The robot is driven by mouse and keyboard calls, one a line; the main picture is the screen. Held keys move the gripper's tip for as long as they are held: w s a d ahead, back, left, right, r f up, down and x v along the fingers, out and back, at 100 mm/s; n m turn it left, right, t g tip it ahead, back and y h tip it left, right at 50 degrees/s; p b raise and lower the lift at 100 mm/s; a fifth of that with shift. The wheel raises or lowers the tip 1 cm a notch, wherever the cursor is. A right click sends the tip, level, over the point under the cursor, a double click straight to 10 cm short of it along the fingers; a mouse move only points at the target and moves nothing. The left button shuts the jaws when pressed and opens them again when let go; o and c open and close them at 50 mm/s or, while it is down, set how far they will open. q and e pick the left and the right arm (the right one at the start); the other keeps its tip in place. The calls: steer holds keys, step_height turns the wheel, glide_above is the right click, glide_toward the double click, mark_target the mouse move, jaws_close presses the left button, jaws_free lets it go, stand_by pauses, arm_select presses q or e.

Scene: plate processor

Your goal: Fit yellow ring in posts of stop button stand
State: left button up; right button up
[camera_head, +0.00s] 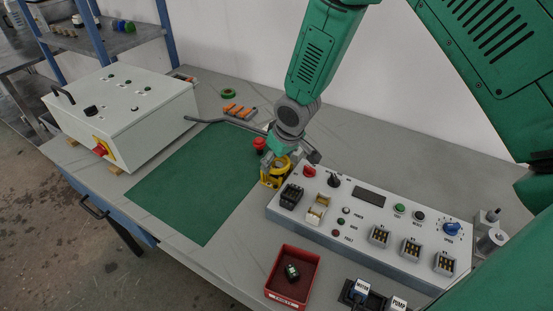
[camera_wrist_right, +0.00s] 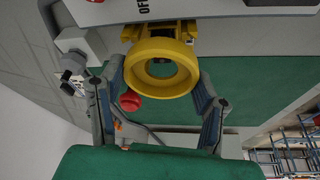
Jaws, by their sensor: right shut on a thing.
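The yellow ring (camera_wrist_right: 146,83) is between the two fingers of my right gripper (camera_wrist_right: 160,75), which is shut on it. In the head view the right gripper (camera_head: 284,157) is at the left end of the control panel and partly hides the ring. The yellow stop button stand (camera_wrist_right: 160,29) shows just beyond the ring; in the head view its yellow base (camera_head: 270,182) is below the gripper. I cannot tell whether the ring touches the posts. A red stop button (camera_head: 259,144) is just left of the gripper and also shows in the wrist view (camera_wrist_right: 130,101). My left gripper is not in view.
The control panel (camera_head: 345,241) is close on the right. A green mat (camera_head: 190,190) gives free room to the left. A red tray (camera_head: 292,303) holds a small part in front. A white box (camera_head: 130,122) stands at left; a dark cable (camera_head: 213,121) and orange parts (camera_head: 238,112) lie behind.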

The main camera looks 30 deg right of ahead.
steer(key=shift+f, duration=0.55)
steer(key=o, duration=1.1)
steer(key=shift+r, duration=0.1)
steer(key=v, duration=1.1)
steer(key=shift+s+r, duration=0.15)
steer(key=shift+r, duration=0.2)
